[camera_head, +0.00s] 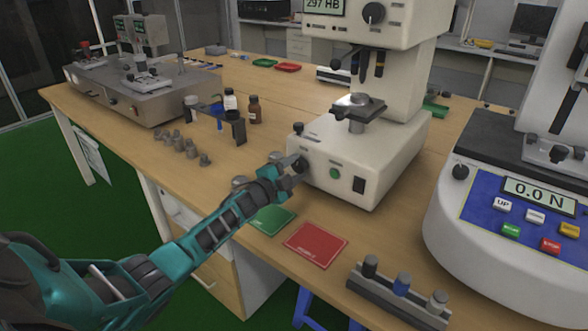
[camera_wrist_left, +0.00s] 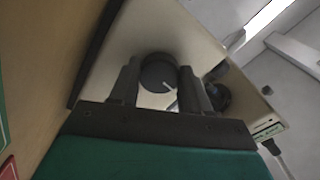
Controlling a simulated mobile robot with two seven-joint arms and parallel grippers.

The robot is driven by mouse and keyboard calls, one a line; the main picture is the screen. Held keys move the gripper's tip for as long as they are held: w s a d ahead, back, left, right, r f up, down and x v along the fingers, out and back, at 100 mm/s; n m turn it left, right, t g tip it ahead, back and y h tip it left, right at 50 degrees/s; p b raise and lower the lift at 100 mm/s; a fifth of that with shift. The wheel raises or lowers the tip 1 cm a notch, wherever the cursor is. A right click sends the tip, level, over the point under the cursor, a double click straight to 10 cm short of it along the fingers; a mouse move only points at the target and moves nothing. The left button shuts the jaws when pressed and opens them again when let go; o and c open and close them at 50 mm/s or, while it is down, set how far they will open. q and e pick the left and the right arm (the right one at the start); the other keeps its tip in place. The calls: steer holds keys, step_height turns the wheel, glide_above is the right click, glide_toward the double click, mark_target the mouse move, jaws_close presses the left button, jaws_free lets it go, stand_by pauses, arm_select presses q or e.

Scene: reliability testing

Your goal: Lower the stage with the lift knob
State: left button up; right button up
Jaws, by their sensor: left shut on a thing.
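A dark round knob (camera_head: 300,165) sits on the left of the base's front face and is partly covered by my gripper. In the left wrist view, the same black knob (camera_wrist_left: 157,70) with a white pointer line sits between the two fingers. I take it for the lift knob; its label is too small to read. My left gripper (camera_head: 292,164) is shut on it. My right gripper is not in view.
A green button (camera_head: 334,173) and a black switch (camera_head: 359,185) are right of the knob. A green card (camera_head: 270,219) and a red card (camera_head: 315,245) lie in front. A holder with several cylinders (camera_head: 398,295) and a force tester (camera_head: 520,225) stand to the right.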

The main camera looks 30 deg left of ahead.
arm_select(q)
steer(key=o, duration=1.1)
steer(key=shift+s, duration=0.15)
steer(key=s, duration=0.4)
steer(key=s+p, duration=0.1)
steer(key=s, duration=0.3)
steer(key=s+a+p, duration=0.1)
steer(key=s, duration=0.3)
steer(key=shift+s, duration=0.3)
